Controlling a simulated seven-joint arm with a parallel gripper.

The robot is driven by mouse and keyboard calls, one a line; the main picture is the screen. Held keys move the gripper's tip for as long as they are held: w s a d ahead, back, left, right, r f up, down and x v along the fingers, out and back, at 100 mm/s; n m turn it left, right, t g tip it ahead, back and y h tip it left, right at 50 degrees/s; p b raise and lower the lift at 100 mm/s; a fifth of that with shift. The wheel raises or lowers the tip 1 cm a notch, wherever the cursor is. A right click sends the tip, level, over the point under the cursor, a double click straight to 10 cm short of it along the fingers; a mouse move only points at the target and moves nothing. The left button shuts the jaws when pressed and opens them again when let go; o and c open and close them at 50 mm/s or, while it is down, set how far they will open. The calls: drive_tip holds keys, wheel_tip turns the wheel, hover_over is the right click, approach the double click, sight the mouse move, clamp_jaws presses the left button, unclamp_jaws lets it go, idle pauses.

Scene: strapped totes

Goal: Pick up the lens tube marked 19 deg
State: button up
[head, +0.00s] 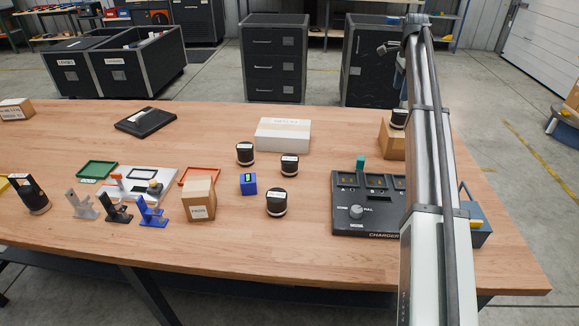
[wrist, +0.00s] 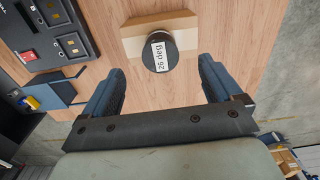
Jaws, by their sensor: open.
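Several black lens tubes with white labels stand on the bench in the head view: back (head: 245,153), right (head: 289,165) and front (head: 276,204). Their labels are too small to read, so I cannot tell which is marked 19 deg. Another lens tube (head: 398,119) sits on a cardboard box beside my arm. In the wrist view a lens tube labelled 26 deg (wrist: 160,52) stands on a cardboard box (wrist: 135,38). My gripper (wrist: 162,68) is open and empty, its fingers apart on either side of the near space before that tube. My arm hides the gripper in the head view.
A black charger (head: 360,212) lies left of my arm, with a blue-grey bin (head: 480,232) to its right. A white box (head: 283,134), blue cube (head: 248,184) and cardboard box (head: 199,199) stand near the tubes. The front middle of the bench is clear.

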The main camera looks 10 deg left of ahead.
drive_tip(key=a+n, duration=0.2)
drive_tip(key=a, duration=1.1)
drive_tip(key=m, duration=0.2)
hover_over(290, 158)
drive_tip(key=shift+f, duration=4.25)
drive_tip(key=f, duration=0.7)
drive_tip(key=shift+s+d+f, duration=0.1)
drive_tip(key=shift+s+f, duration=0.25)
drive_tip(key=shift+w+f, duration=0.2)
drive_tip(key=shift+f, duration=2.45)
drive_tip(key=shift+c, duration=0.4)
